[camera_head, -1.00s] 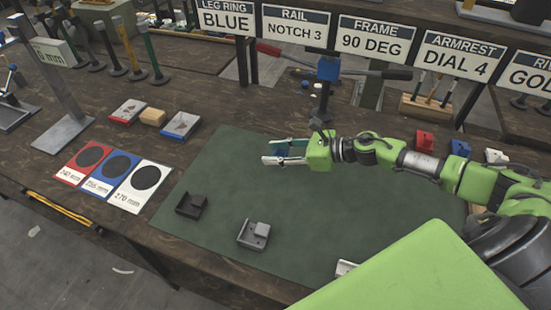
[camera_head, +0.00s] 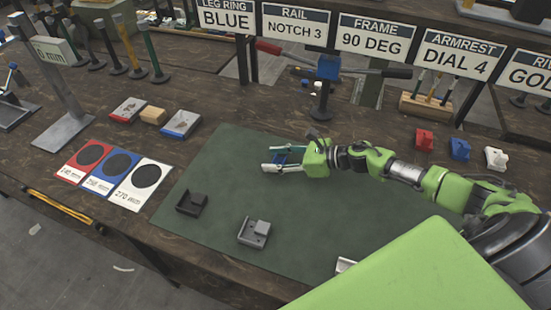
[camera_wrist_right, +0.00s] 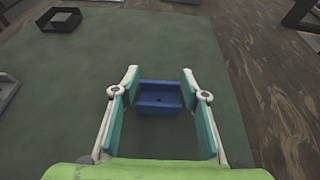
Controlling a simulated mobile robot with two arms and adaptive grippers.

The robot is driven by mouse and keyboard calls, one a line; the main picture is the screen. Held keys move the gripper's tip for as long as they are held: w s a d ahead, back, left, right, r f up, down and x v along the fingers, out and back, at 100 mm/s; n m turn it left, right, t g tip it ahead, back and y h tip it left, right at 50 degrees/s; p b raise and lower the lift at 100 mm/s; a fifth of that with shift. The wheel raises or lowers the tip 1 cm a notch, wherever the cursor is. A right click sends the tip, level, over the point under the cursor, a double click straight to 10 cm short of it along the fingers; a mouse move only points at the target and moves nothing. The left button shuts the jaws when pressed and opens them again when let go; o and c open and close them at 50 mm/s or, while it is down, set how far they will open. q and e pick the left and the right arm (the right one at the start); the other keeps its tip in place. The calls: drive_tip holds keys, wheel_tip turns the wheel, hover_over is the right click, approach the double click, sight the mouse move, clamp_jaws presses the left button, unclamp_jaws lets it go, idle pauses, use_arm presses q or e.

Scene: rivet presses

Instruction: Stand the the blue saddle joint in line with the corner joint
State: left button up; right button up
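The blue saddle joint (camera_wrist_right: 159,98) lies on the green mat (camera_head: 225,160), between the two fingers of my right gripper (camera_wrist_right: 157,97) in the wrist view. A grey joint with a raised block (camera_head: 254,233), perhaps the corner joint, and a black channel-shaped joint (camera_head: 191,204) lie nearer on the mat. My left gripper is not in view.
A pale metal piece (camera_head: 345,265) is partly hidden at the mat's front. Red (camera_head: 424,140), blue (camera_head: 460,149) and white (camera_head: 495,158) parts stand at the right. Marked cards (camera_head: 110,173) lie left of the mat. The mat between gripper and grey joint is clear.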

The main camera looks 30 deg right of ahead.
idle(0.3)
drive_tip(key=shift+r, duration=0.2)
drive_tip(key=b+v, duration=0.1)
drive_tip(key=v, duration=0.9)
drive_tip(key=shift+s+d, duration=0.2)
drive_tip(key=shift+s, duration=0.05)
drive_tip(key=shift+s+d+r, duration=0.4)
drive_tip(key=shift+s, duration=0.05)
drive_tip(key=shift+f, duration=0.1)
